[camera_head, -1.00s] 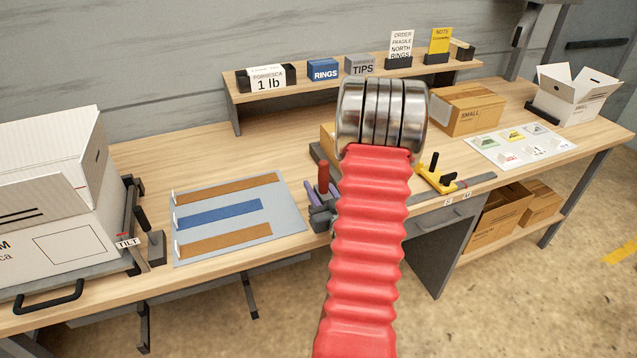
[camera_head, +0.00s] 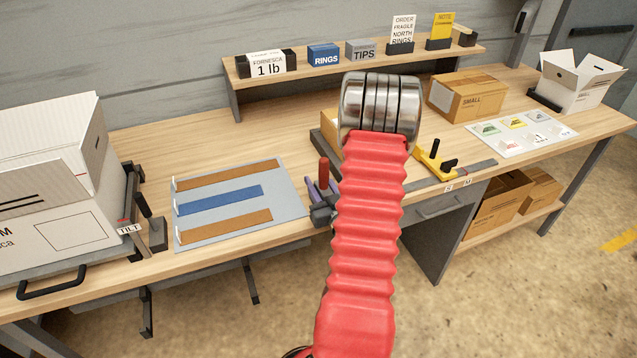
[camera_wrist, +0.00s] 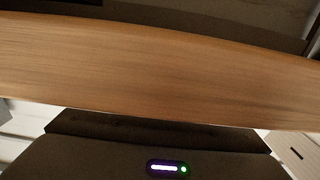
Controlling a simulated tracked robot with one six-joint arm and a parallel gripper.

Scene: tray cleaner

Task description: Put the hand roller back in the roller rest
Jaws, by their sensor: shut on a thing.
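In the head view my red ribbed arm with its metal joint rises in the middle and hides my gripper's jaws. In the wrist view my gripper (camera_wrist: 165,150) shows only as a dark body with a small lit panel at the bottom. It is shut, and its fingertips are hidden. A brown wood-grained band crosses the wrist view just above it; I take it for the hand roller (camera_wrist: 160,65), seen very close, but its ends are out of view. I cannot make out the roller rest for certain.
A large open white box (camera_head: 45,190) stands at the left by the TILT lever. A grey mat (camera_head: 235,212) with brown and blue strips lies beside a red-handled tool (camera_head: 323,172). A raised shelf (camera_head: 290,78) carries signs. Cartons (camera_head: 465,95) stand at the right.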

